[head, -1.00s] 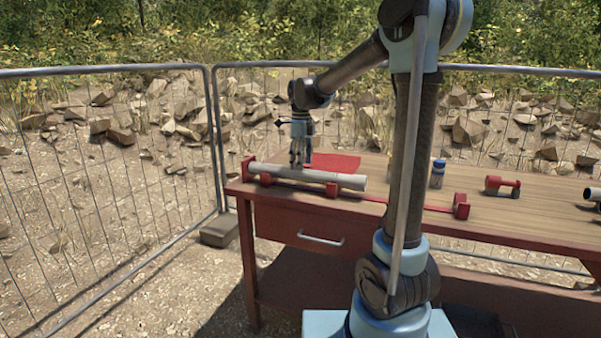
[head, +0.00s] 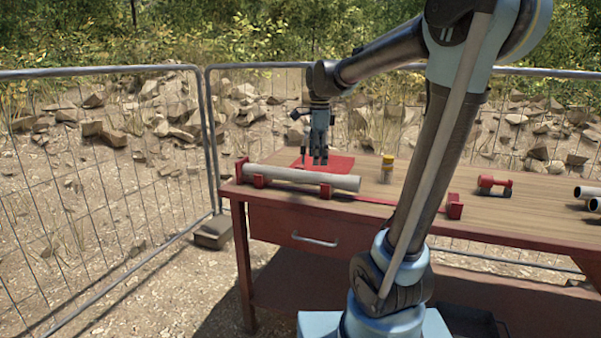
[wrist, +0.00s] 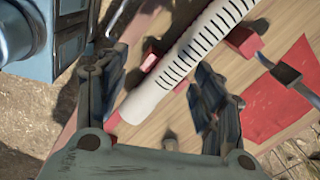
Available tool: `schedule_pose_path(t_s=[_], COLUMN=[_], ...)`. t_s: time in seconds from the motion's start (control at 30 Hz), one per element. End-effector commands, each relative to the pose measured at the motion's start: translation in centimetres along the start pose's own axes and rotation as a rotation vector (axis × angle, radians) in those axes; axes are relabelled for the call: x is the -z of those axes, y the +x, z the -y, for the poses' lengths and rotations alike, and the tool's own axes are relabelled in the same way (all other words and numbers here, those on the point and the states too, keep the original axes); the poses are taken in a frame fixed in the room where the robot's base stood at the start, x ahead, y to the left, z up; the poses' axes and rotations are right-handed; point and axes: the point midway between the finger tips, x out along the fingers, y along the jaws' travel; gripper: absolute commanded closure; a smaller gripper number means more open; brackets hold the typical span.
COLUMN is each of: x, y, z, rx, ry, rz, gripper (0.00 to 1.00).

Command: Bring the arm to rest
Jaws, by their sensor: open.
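My gripper (head: 319,158) is open and empty, with its fingers pointing down above the back left of the workbench. A pale grey pipe (head: 302,178) lies on red supports along the bench's left front edge, apart from my gripper. In the wrist view the open gripper (wrist: 158,85) shows a finger on each side, with the white pipe (wrist: 185,60) and its black graduation marks beyond them. My arm reaches from the right, bent at the elbow, over the bench.
A red mat (head: 338,166) lies behind the pipe. A yellow-capped bottle (head: 388,168) stands right of it. A red tool-like object (head: 494,184) and dark-ended tubes (head: 585,193) lie further right on the bench (head: 540,222). Wire fencing (head: 110,160) encloses the left and back.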

Motion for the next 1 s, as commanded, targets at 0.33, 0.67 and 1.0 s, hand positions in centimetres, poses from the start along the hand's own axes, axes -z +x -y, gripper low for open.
schedule_pose_path(t_s=[0.33, 0.67, 1.0], x=[5.5, 8.9, 10.8], y=[3.9, 9.6, 16.5], z=[-9.3, -17.6, -24.6], rx=[0.049, 0.084, 0.099], ry=[-0.464, -0.91, -1.335], rz=[-0.012, -0.053, -0.115], gripper=[0.39, 0.39, 0.39])
